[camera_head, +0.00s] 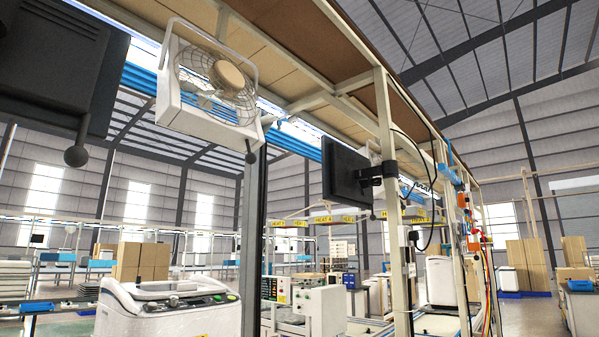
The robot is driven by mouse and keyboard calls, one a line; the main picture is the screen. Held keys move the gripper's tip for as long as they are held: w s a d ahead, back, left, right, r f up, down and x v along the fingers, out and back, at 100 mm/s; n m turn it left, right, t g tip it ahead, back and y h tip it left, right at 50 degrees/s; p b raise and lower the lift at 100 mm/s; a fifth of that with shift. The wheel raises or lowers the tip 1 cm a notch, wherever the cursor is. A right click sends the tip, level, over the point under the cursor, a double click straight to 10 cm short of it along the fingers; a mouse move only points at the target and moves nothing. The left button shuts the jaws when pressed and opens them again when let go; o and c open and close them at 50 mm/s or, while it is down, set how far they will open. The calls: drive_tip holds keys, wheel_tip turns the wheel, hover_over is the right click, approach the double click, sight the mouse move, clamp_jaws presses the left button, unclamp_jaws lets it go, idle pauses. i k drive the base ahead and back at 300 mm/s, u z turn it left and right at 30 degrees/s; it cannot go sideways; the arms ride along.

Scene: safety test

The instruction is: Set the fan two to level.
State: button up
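A white box-framed fan (217,88) with a round wire guard and a beige hub hangs high at the upper left from a white bracket under the overhead shelf. It looks tilted, with its guard facing right and somewhat toward me. A small dark knob (250,157) shows at its lower right corner. I see no number on the fan, and cannot read its speed or setting. My gripper and arm are not in this view, so nothing shows touching the fan.
A dark panel (55,65) with a ball-ended stem fills the upper left. A black monitor (346,172) is mounted on the metal post (388,170). A white machine (170,310) stands below the fan. Cables and hoses hang at right. Open floor (530,315) shows at lower right.

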sight(236, 87)
drive_tip(key=z, duration=0.1)
drive_tip(key=i, duration=0.95)
drive_tip(key=u, duration=0.1)
